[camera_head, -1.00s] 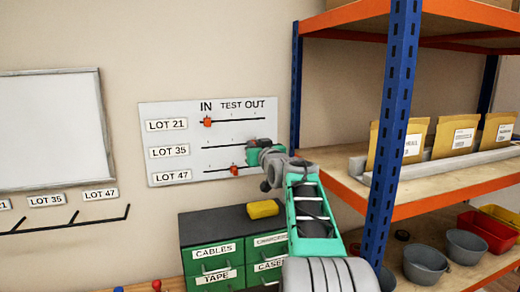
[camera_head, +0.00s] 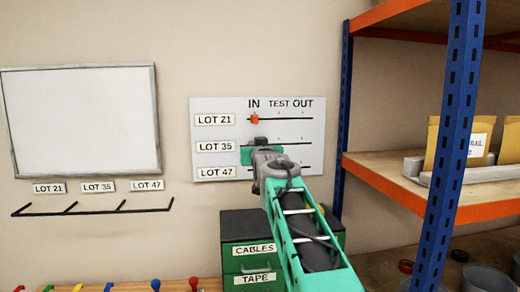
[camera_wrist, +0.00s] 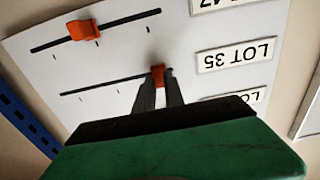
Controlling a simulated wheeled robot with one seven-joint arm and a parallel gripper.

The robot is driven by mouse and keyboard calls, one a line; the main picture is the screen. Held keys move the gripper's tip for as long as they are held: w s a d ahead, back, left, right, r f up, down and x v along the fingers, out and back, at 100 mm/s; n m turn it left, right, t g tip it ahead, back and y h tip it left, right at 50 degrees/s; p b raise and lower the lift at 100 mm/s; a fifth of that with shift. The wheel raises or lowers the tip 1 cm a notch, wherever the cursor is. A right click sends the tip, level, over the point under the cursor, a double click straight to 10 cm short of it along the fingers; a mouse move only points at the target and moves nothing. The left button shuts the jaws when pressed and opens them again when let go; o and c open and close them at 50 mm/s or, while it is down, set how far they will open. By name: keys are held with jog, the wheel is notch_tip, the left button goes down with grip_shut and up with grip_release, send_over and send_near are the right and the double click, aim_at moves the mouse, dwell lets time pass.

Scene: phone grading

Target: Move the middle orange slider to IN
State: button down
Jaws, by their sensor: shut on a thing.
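The slider board (camera_head: 205,105) hangs on the wall, with IN, TEST and OUT marked along its top and rows for LOT 21, LOT 35 and LOT 47. In the wrist view, upside down, the middle orange slider (camera_wrist: 158,75) is between the fingertips of my gripper (camera_wrist: 159,80). It sits near the label end of the LOT 35 slot, which is the IN end. In the head view my gripper (camera_head: 256,147) covers this slider, below the word IN. The top orange slider (camera_head: 254,118) is under IN.
The LOT 47 orange slider (camera_wrist: 83,29) is partway along its slot; my arm hides it in the head view. A whiteboard (camera_head: 80,120) is at left. A green drawer cabinet (camera_head: 240,235) is below. A shelf with a blue post (camera_head: 343,120) stands at right.

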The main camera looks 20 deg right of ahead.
jog(key=shift+a, duration=0.15)
jog(key=c, duration=1.4)
grip_release()
jog(key=b+v, duration=0.3)
jog(key=v, duration=0.4)
jog(key=shift+s, duration=0.35)
